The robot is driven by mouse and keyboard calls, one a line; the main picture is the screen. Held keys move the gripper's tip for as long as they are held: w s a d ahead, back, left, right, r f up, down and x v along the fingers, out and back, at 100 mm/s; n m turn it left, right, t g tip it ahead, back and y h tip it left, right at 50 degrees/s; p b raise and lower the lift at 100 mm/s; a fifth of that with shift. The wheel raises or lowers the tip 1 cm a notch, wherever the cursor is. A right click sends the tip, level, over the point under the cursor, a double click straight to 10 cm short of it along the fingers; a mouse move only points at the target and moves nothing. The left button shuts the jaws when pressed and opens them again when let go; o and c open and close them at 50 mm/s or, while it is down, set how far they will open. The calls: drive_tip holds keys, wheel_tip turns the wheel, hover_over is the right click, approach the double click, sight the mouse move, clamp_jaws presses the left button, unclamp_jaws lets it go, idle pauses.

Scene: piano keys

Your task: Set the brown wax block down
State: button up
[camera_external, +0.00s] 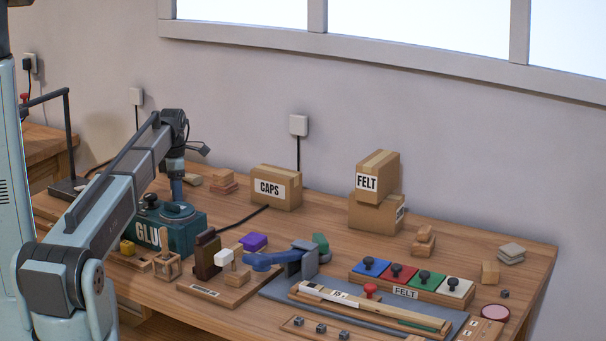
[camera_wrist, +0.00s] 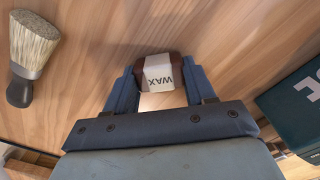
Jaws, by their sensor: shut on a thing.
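The brown wax block (camera_wrist: 148,63), dark with a white WAX label, is between the two fingertips of my gripper (camera_wrist: 160,84) in the wrist view. The fingers are closed on its sides. Bare wood tabletop (camera_wrist: 215,35) shows around it; I cannot tell whether the block touches the table. In the external view my wrist (camera_external: 175,165) points down behind the glue box (camera_external: 165,238). The fingertips and the wax block are hidden there.
A brush (camera_wrist: 30,55) lies left of my gripper in the wrist view, and the dark green box edge (camera_wrist: 290,105) is close on the right. A CAPS carton (camera_external: 275,187) stands on the table at the back. Wood between brush and box is clear.

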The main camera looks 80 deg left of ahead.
drive_tip(key=shift+f, duration=0.1)
drive_tip(key=o, duration=1)
wheel_tip(320, 180, up, 12)
drive_tip(key=shift+r, duration=0.15)
idle(0.7)
